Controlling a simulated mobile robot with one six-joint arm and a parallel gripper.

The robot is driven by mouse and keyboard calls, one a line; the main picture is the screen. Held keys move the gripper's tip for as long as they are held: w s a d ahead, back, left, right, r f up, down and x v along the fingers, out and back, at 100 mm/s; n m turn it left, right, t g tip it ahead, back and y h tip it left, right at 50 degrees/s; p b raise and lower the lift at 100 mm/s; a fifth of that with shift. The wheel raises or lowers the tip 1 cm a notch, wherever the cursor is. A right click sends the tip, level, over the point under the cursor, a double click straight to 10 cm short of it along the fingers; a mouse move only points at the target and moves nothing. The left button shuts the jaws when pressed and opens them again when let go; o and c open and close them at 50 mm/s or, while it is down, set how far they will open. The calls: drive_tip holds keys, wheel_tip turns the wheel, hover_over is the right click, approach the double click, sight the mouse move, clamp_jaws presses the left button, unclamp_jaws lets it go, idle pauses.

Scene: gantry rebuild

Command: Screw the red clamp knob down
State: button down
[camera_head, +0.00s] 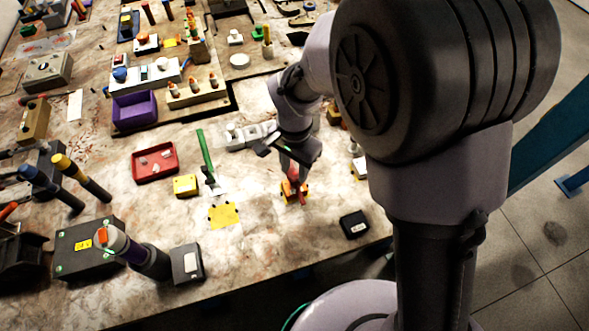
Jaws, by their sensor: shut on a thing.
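My gripper (291,179) points down at the middle of the table. It is shut on the red clamp knob (293,173), of which only a small red part shows between and beside the fingers. Right under it is a small orange block (293,195) with dark marks, standing on the table top. The gripper hides the top of the block. I cannot tell how far down the knob sits or whether it touches the block.
Left of the gripper lie a yellow plate (223,215), a green-handled tool (206,155), a yellow block (185,185) and a red tray (155,163). A black box (354,224) is to the right. The table (270,245) is bare in front of the orange block.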

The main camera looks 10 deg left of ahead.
sight(294, 173)
drive_tip(key=m+b, duration=0.2)
drive_tip(key=m, duration=0.3)
drive_tip(key=shift+w+r+m, duration=0.1)
drive_tip(key=shift+m, duration=0.5)
drive_tip(key=c, duration=1.1)
unclamp_jaws()
wheel_tip(294, 173, up, 17)
drive_tip(key=p, duration=0.5)
drive_tip(key=shift+r+p, duration=0.2)
drive_tip(key=shift+p, duration=0.1)
